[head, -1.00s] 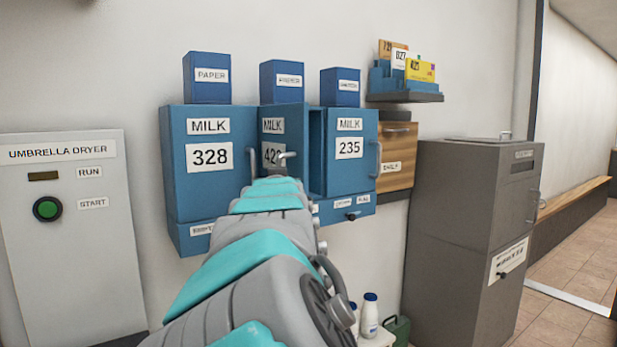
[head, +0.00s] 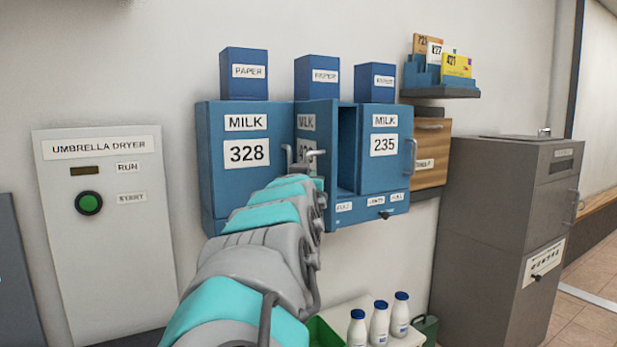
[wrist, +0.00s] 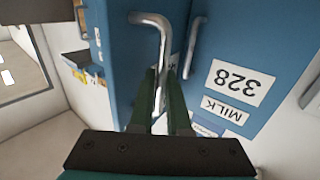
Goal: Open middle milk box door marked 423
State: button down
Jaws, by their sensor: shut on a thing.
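The middle milk box door (head: 313,125) is blue and stands swung outward on its left side, with a dark gap open to its right. The handle (head: 315,153) also shows in the head view, just above the end of my arm. My fingertips are hidden there.
The 328 door (head: 246,180) on the left and the 235 door (head: 380,170) on the right are shut, each with a metal handle. Milk bottles (head: 379,325) stand below on a white surface. A grey cabinet (head: 495,230) stands at right and an umbrella dryer (head: 100,240) at left.

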jog(key=c, duration=0.9)
grip_release()
jog(key=shift+f, duration=0.25)
jog(key=shift+d+r, duration=0.15)
jog(key=shift+d, duration=0.05)
